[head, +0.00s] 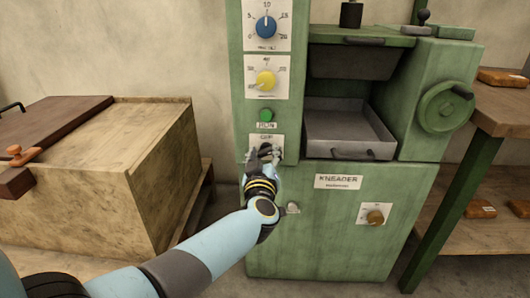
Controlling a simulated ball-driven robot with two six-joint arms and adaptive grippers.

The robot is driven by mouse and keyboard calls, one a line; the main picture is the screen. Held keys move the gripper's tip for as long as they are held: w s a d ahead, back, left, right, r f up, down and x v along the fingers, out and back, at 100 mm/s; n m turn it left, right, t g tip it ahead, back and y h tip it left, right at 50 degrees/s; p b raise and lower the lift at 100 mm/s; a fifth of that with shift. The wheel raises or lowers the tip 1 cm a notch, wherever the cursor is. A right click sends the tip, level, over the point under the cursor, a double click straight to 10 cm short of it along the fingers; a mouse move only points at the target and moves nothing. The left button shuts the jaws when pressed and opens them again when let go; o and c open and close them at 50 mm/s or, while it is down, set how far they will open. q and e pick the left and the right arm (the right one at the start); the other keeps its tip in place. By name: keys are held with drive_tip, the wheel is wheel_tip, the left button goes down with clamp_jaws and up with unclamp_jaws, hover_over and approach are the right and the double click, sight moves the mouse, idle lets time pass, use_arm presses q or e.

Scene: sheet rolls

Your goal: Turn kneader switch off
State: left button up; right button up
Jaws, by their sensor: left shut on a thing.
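The green kneader machine (290,245) stands in the middle, with a white label (338,182) reading KNEADER. On its left column, a white switch plate (265,138) with lettering that looks like OFF shows above my left gripper (264,152). My left gripper is shut at this plate, on the kneader switch. The fingers hide the switch, so its exact position cannot be seen. My right gripper is not in view.
Above the plate are a green button (266,115), a yellow dial (265,79) and a blue dial (265,27). A brass knob (375,216) and a small metal part (292,208) sit lower. A wooden chest (130,190) stands left, a shelf (505,105) right.

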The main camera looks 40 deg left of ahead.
use_arm(q)
drive_tip(key=n, duration=0.2)
drive_tip(key=shift+n, duration=0.4)
drive_tip(key=n, duration=0.2)
drive_tip(key=shift+f+n, duration=0.15)
drive_tip(key=shift+n, duration=1.15)
drive_tip(key=shift+a+f+n, duration=0.1)
drive_tip(key=shift+n, duration=0.7)
drive_tip(key=shift+s+n+b, duration=0.1)
drive_tip(key=shift+n+b, duration=0.2)
drive_tip(key=shift+n, duration=1.5)
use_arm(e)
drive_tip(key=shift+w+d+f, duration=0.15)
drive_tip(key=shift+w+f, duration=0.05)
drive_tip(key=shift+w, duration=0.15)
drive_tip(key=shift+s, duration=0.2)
